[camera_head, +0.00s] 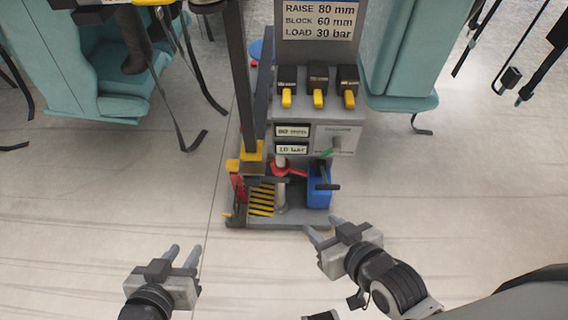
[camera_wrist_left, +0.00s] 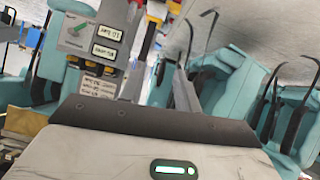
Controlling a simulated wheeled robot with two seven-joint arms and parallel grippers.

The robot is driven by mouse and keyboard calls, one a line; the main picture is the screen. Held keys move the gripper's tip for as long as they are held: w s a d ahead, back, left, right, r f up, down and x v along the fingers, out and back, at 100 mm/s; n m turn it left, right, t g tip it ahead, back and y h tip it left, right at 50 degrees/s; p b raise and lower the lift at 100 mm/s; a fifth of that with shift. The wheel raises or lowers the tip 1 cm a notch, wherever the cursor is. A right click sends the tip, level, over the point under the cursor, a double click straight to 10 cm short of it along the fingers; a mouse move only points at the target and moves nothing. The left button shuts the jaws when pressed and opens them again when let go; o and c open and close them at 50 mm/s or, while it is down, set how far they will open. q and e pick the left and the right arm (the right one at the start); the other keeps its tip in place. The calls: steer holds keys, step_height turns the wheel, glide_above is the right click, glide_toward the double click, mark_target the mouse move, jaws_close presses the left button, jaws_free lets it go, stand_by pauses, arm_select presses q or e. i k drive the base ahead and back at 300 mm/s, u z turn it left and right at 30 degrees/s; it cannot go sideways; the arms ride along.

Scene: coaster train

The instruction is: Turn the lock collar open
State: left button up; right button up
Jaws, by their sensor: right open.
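A red collar (camera_head: 288,170) with a side handle sits around the upright metal rod (camera_head: 281,193) of the grey jack station, low in the middle of the head view; I take it to be the lock collar. Its exact turn angle is too small to tell. My left gripper (camera_head: 184,251) is open and empty, to the left and in front of the station, apart from the collar. My right gripper (camera_head: 322,227) is open and empty, close to the station's front right corner and nearer the collar, without touching it. In the left wrist view the station's labelled panel (camera_wrist_left: 92,48) shows tilted.
A blue container (camera_head: 318,190) with a dark handle stands right of the collar. Yellow-tipped levers (camera_head: 318,98) and a green-handled dial (camera_head: 331,152) are above. A dark post (camera_head: 240,80) rises at left. Teal seats (camera_head: 95,75) flank the station. The front floor is clear.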

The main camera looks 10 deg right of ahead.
mark_target(285, 172)
steer(key=k, duration=0.5)
steer(key=z, duration=0.9)
steer(key=i, duration=0.5)
steer(key=u, duration=0.8)
steer(key=i, duration=0.6)
steer(key=u, duration=0.2)
